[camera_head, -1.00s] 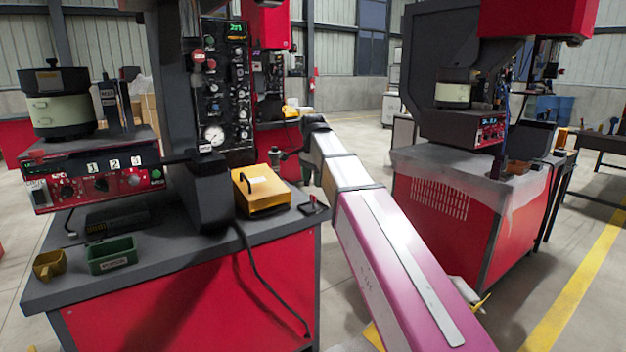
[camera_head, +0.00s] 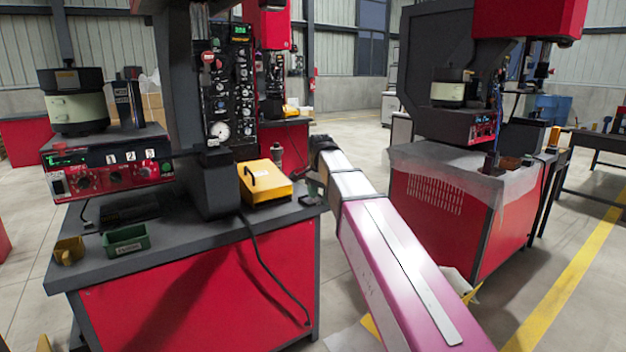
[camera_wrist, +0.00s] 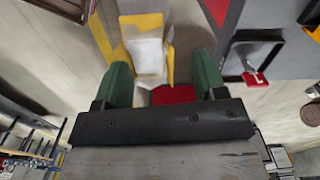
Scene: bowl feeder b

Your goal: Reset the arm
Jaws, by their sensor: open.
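My arm reaches forward from the lower right of the head view. My gripper (camera_head: 317,170) is at its far end, close to the right edge of the near red workbench, and its fingers are hard to make out there. In the wrist view my gripper (camera_wrist: 160,82) shows two green fingers spread apart with nothing between them. Behind the fingers are the floor, a yellow holder with white sheets (camera_wrist: 147,50) and a patch of red.
The near workbench (camera_head: 195,235) carries a bowl feeder (camera_head: 76,103), a yellow case (camera_head: 264,185), a green bin (camera_head: 126,241) and a yellow bin (camera_head: 69,250). A second red machine (camera_head: 450,205) stands right of my arm. Open floor lies between them.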

